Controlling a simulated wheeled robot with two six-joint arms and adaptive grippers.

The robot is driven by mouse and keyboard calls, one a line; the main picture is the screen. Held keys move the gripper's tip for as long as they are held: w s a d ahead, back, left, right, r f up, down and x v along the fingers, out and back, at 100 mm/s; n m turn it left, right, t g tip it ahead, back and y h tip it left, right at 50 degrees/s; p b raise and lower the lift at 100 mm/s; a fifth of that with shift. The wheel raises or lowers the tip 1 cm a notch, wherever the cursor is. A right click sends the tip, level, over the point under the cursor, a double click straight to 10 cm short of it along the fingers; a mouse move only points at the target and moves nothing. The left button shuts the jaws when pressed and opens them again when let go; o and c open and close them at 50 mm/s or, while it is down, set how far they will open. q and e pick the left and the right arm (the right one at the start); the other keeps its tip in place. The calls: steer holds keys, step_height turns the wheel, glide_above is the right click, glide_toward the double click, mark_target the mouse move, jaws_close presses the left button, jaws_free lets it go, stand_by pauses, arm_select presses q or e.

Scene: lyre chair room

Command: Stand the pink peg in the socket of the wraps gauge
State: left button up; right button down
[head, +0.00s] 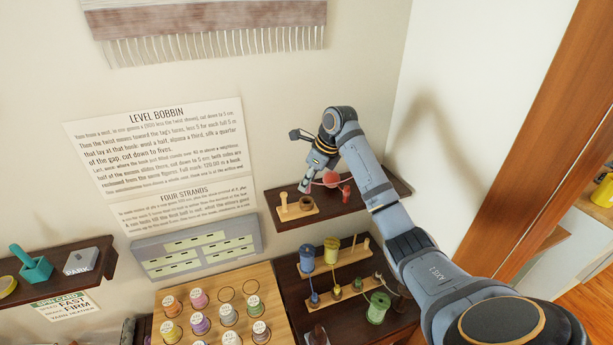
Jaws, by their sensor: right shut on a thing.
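My right gripper (309,174) reaches down over the upper dark shelf at the right and is shut on the small pink peg (304,187). The peg hangs below the fingertips, above a light wooden block (298,210) that looks like the wraps gauge. The block lies on the shelf and has an upright pale post at its left end. The socket is too small to make out, and I cannot tell whether the peg's lower end touches the block. My left gripper is not in view.
A red ball (331,179) and a small red item (346,194) sit close right of the gripper on the upper shelf (377,197). A lower shelf holds spools, including a green one (378,307). A board of bobbins (215,300) stands left. The white wall is close behind.

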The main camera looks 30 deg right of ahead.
mark_target(307, 192)
steer(key=shift+w+a+f, duration=0.1)
steer(key=shift+f, duration=0.95)
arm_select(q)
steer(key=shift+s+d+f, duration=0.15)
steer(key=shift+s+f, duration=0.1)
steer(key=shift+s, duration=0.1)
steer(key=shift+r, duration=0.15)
arm_select(e)
steer(key=shift+p, duration=0.6)
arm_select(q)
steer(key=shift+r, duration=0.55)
arm_select(e)
steer(key=shift+f, duration=1.15)
steer(key=c, duration=1.2)
jaws_free()
